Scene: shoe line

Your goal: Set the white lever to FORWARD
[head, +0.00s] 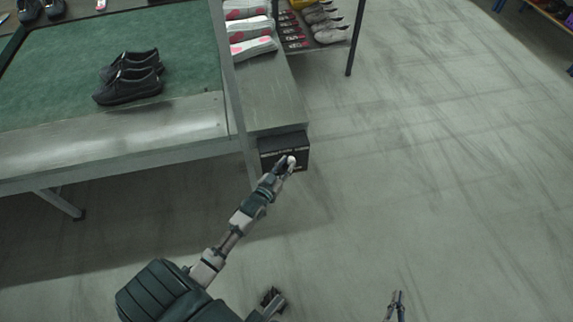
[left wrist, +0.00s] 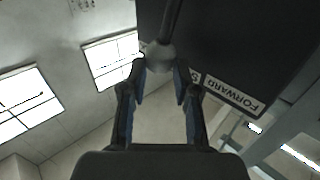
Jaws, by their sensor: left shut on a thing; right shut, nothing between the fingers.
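The white lever's round knob (head: 291,160) shows in front of the black control box (head: 301,150) at the end of the line. In the left wrist view the knob (left wrist: 158,57) sits at the fingertips on a dark stem. My left gripper (head: 284,165) is shut on the knob; its fingers (left wrist: 161,80) flank it in the left wrist view. A white FORWARD label (left wrist: 234,95) is on the box face to the right of the knob, with another label partly hidden by a finger. My right gripper (head: 397,298) is shut and empty, low over the floor.
A green-topped table (head: 190,45) with a pair of black shoes (head: 131,78) stands at the left. A grey metal surface (head: 268,98) adjoins it above the box. A shoe rack (head: 350,50) stands behind. The floor to the right is clear.

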